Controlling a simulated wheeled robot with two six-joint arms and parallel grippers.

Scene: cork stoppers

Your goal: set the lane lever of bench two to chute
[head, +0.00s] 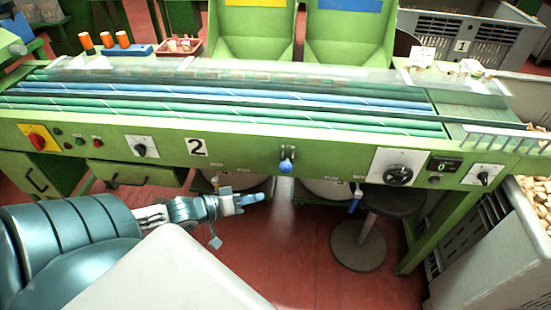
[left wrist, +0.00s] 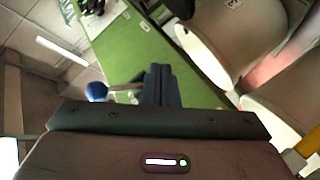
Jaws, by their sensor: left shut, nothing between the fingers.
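Bench two is the long green sorting bench with the number plate 2 (head: 197,147) on its front panel. Its lane lever (head: 286,165) has a blue ball knob hanging below a small bracket on that panel. The knob also shows in the left wrist view (left wrist: 97,91), at the left, with its thin rod running right toward the fingers. My left gripper (head: 262,197) is shut and empty, below and left of the knob in the head view. Its closed fingers (left wrist: 160,82) point at the green panel; I cannot tell whether they touch the rod. My right gripper is out of view.
The panel also has a red switch on yellow (head: 38,138), a small dial (head: 140,148) and a large black dial (head: 398,173). Pale round bins (head: 232,184) stand under the bench. A dark stool (head: 392,200) stands right of them. Red floor lies open in front.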

